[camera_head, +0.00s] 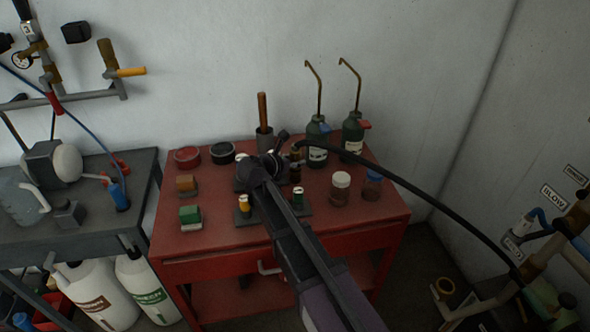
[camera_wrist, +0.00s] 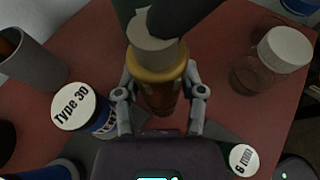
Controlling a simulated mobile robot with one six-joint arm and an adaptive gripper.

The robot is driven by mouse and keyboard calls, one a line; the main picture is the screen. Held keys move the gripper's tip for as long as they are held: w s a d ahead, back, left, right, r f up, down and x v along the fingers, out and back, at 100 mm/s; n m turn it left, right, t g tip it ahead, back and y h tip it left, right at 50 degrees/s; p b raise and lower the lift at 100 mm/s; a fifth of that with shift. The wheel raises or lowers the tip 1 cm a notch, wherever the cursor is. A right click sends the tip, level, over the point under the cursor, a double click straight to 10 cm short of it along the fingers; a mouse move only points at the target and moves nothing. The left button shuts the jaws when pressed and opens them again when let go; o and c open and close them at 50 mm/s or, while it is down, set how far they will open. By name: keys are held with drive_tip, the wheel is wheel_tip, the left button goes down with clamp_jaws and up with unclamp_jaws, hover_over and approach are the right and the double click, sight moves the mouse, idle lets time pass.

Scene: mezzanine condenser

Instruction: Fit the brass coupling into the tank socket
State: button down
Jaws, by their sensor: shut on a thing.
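My gripper (camera_wrist: 160,85) is shut on the brass coupling (camera_wrist: 156,62), with one finger on each side of it. The coupling has a pale collar at one end and a brown-amber body between the fingers. A dark, thick hose meets the pale end at the top of the wrist view. In the head view my gripper (camera_head: 274,165) is over the middle of the red cart, and the coupling (camera_head: 295,154) shows only small beside it. The black hose (camera_head: 430,196) arcs from there to the right. I cannot identify the tank socket in either view.
The red cart (camera_head: 173,246) holds two dark bottles with thin spouts (camera_head: 317,152), a jar with a white lid (camera_head: 340,190), a tin marked Type 30 (camera_wrist: 73,106) and small blocks (camera_head: 190,215). Pipework with a FLOW label (camera_head: 552,196) stands right. A grey bench (camera_head: 40,236) stands left.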

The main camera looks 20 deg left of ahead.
drive_tip(key=shift+f+b, duration=1.05)
drive_tip(key=shift+f, duration=0.3)
drive_tip(key=shift+f, duration=0.1)
drive_tip(key=shift+c, duration=1)
unclamp_jaws()
drive_tip(key=shift+r, duration=0.2)
drive_tip(key=shift+s+r, duration=0.1)
drive_tip(key=shift+s, duration=0.1)
drive_tip(key=p+v, duration=0.4)
drive_tip(key=v, duration=0.7)
drive_tip(key=shift+s+a, duration=0.2)
drive_tip(key=shift+s, duration=0.05)
drive_tip(key=shift+o, duration=0.2)
